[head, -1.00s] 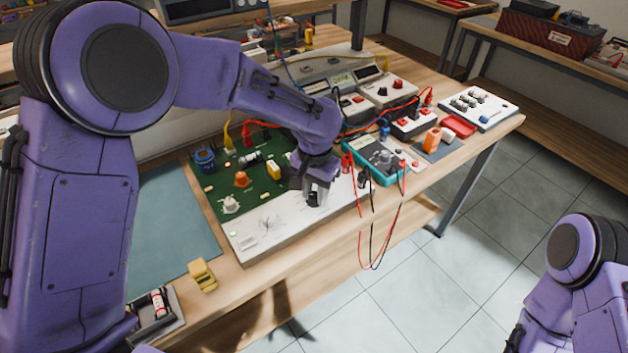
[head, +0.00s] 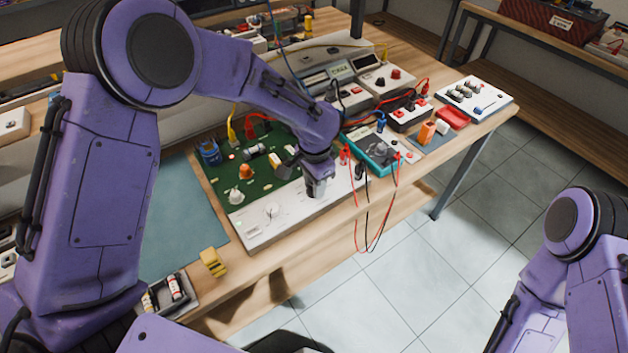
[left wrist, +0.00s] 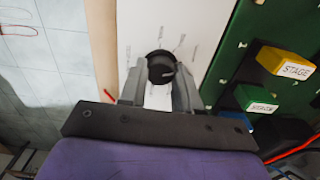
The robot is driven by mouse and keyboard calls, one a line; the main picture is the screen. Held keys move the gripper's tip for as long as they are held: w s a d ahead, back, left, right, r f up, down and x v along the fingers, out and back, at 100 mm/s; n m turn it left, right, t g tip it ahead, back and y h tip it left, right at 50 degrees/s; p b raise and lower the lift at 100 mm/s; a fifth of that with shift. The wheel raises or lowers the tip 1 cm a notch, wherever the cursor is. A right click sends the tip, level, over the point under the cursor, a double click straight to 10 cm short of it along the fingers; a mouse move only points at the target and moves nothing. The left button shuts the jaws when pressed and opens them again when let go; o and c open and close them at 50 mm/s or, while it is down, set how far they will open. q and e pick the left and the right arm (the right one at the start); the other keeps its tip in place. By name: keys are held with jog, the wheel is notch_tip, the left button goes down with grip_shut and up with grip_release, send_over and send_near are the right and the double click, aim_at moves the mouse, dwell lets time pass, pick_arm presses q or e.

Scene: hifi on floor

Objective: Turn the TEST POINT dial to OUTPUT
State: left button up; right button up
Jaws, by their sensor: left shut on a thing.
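The black round dial (left wrist: 160,68) stands on the white strip of a test board in the left wrist view. Fine printed marks surround it, too small to read. My left gripper (left wrist: 160,82) has one finger on each side of the dial and is shut on it. In the head view my left gripper (head: 318,188) points down at the white front strip (head: 262,232) of the board, and it hides the dial there. My right gripper is out of view; only part of my right arm shows at the lower right.
The green panel (head: 262,185) carries orange, white and yellow parts behind my gripper. A teal meter (head: 372,152) with red and black leads hanging over the bench edge is close on the right. A yellow block (head: 213,262) lies front left. Tiled floor lies beyond the edge.

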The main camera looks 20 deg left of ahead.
pick_arm(q)
jog(key=shift+w+r, duration=0.1)
jog(key=shift+w, duration=0.05)
jog(key=o, duration=1.1)
jog(key=shift+c, duration=0.2)
notch_tip(320, 180, up, 10)
jog(key=shift+r+b, duration=0.25)
jog(key=shift+b, duration=0.1)
jog(key=shift+a, duration=0.1)
